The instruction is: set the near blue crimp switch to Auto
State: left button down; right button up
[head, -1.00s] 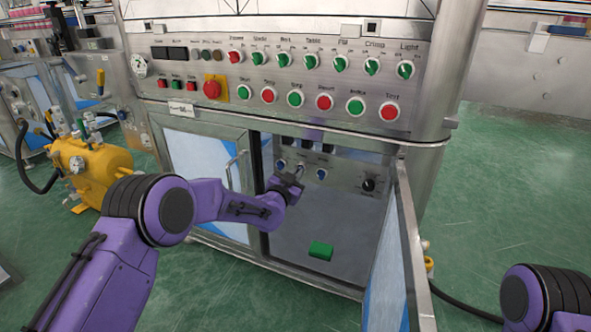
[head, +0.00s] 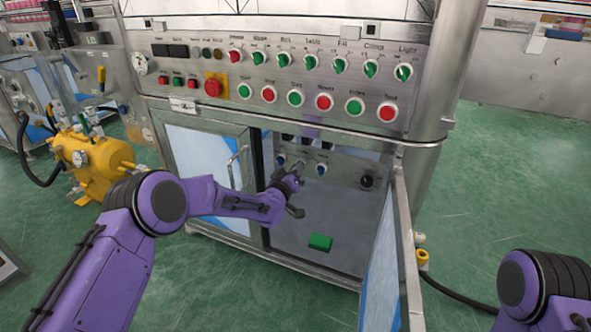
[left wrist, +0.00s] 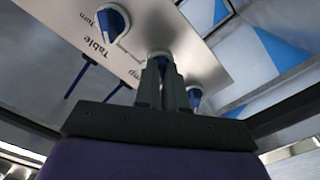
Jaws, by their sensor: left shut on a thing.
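The panel inside the open cabinet carries a row of blue switches. The middle one (left wrist: 158,53) is pinched between the fingertips of my left gripper (left wrist: 161,72) in the left wrist view, with a partly hidden label ending in "mp" beside it. In the head view my left gripper (head: 298,172) reaches into the cabinet and covers this switch, so its pointing direction cannot be told. Another blue switch, labelled "Table Turn" (left wrist: 112,20), and a third blue switch (left wrist: 194,96) sit on either side. My right gripper is out of view.
The open cabinet door (head: 389,258) stands right of the opening. The upper control panel (head: 215,65) overhangs the opening. A yellow tank (head: 88,160) stands at left.

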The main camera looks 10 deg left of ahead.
pick_arm(q)
jog(key=shift+n, duration=1)
jog(key=c, duration=1.2)
grip_release()
jog(key=s+p, duration=0.1)
jog(key=s, duration=0.2)
jog(key=s+a+p, duration=0.1)
jog(key=s, duration=0.3)
jog(key=s+a+p, duration=0.1)
jog(key=s, duration=0.2)
jog(key=shift+s, duration=0.15)
